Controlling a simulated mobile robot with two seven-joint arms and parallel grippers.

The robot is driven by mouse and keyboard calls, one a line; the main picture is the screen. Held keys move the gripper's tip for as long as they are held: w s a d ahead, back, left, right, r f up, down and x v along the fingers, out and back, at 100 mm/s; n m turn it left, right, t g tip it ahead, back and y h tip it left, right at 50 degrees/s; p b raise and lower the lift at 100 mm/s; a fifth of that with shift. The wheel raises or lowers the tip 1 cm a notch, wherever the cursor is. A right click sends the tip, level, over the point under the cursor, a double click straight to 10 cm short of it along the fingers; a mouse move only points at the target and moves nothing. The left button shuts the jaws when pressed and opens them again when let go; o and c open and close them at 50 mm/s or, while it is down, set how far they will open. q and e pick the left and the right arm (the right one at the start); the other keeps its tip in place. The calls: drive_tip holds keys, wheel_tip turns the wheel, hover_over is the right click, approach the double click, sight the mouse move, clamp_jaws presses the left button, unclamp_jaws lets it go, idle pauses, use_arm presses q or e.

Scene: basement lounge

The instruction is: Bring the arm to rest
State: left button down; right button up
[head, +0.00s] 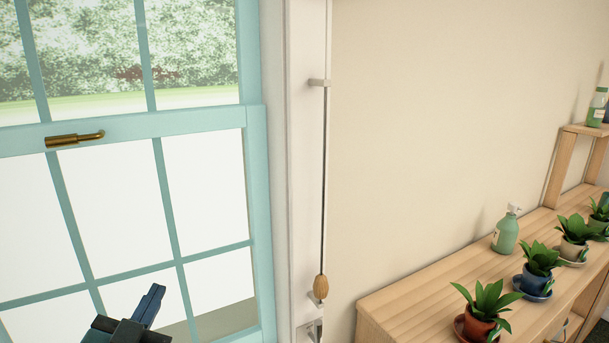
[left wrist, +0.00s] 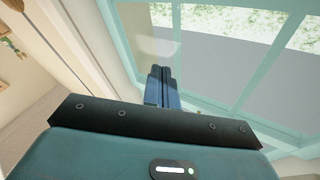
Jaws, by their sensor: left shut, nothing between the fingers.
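My left gripper (head: 150,304) shows at the bottom left of the head view, in front of the lower window panes. Its fingers are together and hold nothing. In the left wrist view the closed fingers (left wrist: 161,72) point toward the window, with nothing between them. I cannot tell the exact gap between the fingertips and the glass. My right gripper is in neither view.
A teal-framed window (head: 256,180) with a brass latch (head: 75,139) fills the left. A cord with a wooden knob (head: 320,287) hangs beside it. A wooden shelf (head: 400,305) at right holds several potted plants and a green bottle (head: 505,235). The wall between is bare.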

use_arm(q)
drive_tip(key=s+d+f+g+h, duration=0.1)
drive_tip(key=s+d+f+g, duration=0.2)
drive_tip(key=f, duration=0.5)
drive_tip(key=s+d+f+n+g+p, duration=0.1)
drive_tip(key=s+d+f+g, duration=0.2)
drive_tip(key=s+f, duration=0.5)
drive_tip(key=s+d+f+g+h+p, duration=0.1)
drive_tip(key=s+d+f+g, duration=0.2)
drive_tip(key=f, duration=0.6)
drive_tip(key=s+d, duration=0.2)
drive_tip(key=s, duration=0.1)
drive_tip(key=shift+d+f+g+h, duration=0.3)
drive_tip(key=shift+d+g, duration=0.05)
drive_tip(key=shift+g, duration=0.05)
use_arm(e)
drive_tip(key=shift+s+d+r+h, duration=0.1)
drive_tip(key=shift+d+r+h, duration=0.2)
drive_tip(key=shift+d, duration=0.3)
use_arm(q)
drive_tip(key=shift+w, duration=0.1)
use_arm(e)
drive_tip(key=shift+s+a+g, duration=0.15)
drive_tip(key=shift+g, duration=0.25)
